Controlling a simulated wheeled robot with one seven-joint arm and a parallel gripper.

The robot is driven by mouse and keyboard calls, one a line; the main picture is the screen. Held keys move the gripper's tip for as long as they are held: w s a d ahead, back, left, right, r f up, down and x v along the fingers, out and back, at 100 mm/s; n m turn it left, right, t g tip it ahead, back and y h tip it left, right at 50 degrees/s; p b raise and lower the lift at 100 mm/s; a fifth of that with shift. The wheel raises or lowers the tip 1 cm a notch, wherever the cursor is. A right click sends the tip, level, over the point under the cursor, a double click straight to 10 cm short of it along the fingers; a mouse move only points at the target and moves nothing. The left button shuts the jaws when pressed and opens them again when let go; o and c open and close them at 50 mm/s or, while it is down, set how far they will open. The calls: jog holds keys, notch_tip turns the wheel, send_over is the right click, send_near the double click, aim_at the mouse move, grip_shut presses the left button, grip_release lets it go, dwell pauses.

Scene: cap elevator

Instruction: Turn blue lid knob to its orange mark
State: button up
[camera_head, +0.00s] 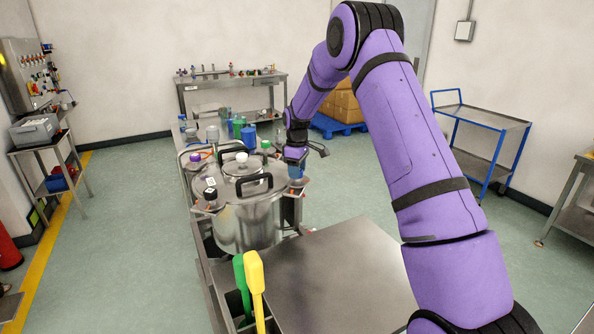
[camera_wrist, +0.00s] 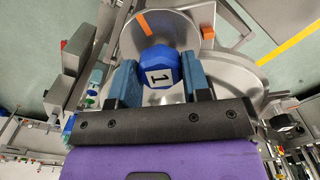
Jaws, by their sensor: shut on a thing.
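The blue lid knob (camera_wrist: 162,66) has a faceted rim and a white label with a black 1. It sits on a round metal lid (camera_wrist: 185,28). An orange mark (camera_wrist: 144,24) is a stripe on that lid, above and slightly left of the knob. A small orange block (camera_wrist: 208,32) stands at the lid's right edge. My gripper (camera_wrist: 160,80) is shut on the knob, one blue-grey finger on each side. In the head view my gripper (camera_head: 295,154) points down over the blue knob (camera_head: 296,171), at the right side of the large pot. The knob's pointer direction is unclear.
The large steel pot (camera_head: 250,222) has black handles and a white centre knob (camera_head: 242,157). Purple (camera_head: 195,158), black (camera_head: 210,193) and green (camera_head: 265,144) knobs stand around it. Green and yellow handles (camera_head: 255,280) rise in front. A bare metal top (camera_head: 335,275) lies front right.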

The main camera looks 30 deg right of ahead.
jog(key=m, duration=0.4)
jog(key=shift+m, duration=0.4)
jog(key=m, duration=1)
jog(key=shift+m, duration=2.6)
jog(key=o, duration=0.9)
jog(key=shift+r, duration=0.1)
notch_tip(320, 180, up, 11)
jog(key=shift+f, duration=0.2)
